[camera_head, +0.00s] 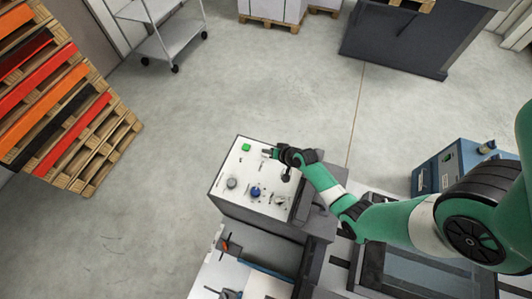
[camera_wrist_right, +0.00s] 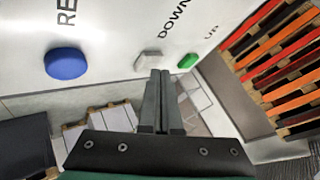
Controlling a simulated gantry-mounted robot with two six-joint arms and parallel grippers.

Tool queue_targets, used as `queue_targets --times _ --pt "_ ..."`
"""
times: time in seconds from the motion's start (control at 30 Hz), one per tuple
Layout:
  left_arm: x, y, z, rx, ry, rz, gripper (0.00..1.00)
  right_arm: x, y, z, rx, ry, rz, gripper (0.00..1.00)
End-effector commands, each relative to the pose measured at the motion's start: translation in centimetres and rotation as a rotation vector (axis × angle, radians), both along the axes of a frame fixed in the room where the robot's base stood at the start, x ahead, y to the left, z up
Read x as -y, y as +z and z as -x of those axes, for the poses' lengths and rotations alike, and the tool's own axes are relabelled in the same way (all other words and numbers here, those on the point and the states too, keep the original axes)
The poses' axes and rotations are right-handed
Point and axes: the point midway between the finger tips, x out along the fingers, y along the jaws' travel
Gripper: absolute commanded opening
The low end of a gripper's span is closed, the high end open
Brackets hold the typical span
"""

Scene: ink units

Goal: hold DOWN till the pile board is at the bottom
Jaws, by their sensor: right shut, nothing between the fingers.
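The control panel (camera_head: 228,206) is a pale sloping box top with buttons and knobs. In the right wrist view, the light grey DOWN button (camera_wrist_right: 147,60) sits between a blue round button (camera_wrist_right: 67,63) and the green UP button (camera_wrist_right: 188,61). My right gripper (camera_head: 268,152) is shut and empty over the panel's far edge, beside the green button (camera_head: 246,147). In the wrist view its fingertips (camera_wrist_right: 160,73) are at the DOWN button's lower right edge; I cannot tell whether they touch it. I cannot make out the pile board. My left gripper is not in view.
A tilted-looking stack of orange and black pallets (camera_head: 70,110) stands at left. A wheeled shelf cart (camera_head: 160,40) and a dark cabinet (camera_head: 400,45) stand at the back. The floor beyond the panel is clear.

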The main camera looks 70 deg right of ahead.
Motion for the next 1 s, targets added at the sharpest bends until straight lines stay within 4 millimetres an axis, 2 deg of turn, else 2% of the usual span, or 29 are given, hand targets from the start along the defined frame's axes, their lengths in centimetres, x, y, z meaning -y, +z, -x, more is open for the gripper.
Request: queue_targets --times 1.0 --pt "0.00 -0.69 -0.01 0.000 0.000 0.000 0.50 -0.03 -0.85 0.03 -0.002 0.001 -0.001 0.00"
